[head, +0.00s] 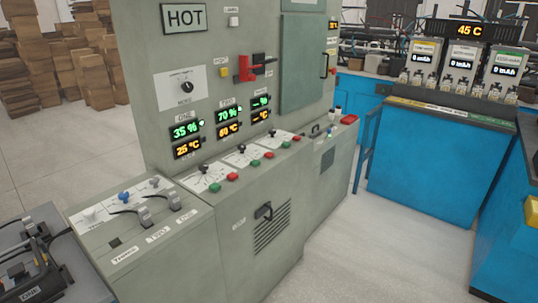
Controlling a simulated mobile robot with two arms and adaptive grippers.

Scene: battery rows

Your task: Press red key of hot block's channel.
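A grey-green cabinet (215,245) with a HOT sign (185,17) stands in the middle of the head view. Its display ONE (187,148) reads 35 % and 25 °C. Display TWO (229,130) reads 70 % and what looks like 60 °C. The third display (261,116) shows only dashes. On the sloped desk below are three channels, each with a small lever, a green key and a red key. The red keys are the near one (233,177), the middle one (268,155) and the far one (297,138). Neither gripper is in view.
A lower panel (105,260) with plugs and a blue knob (125,197) adjoins at the left. A larger red part (349,119) sits at the desk's far end. A blue bench (420,165) with chargers stands at the right. Dark equipment (35,265) is at bottom left. Floor between cabinet and bench is clear.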

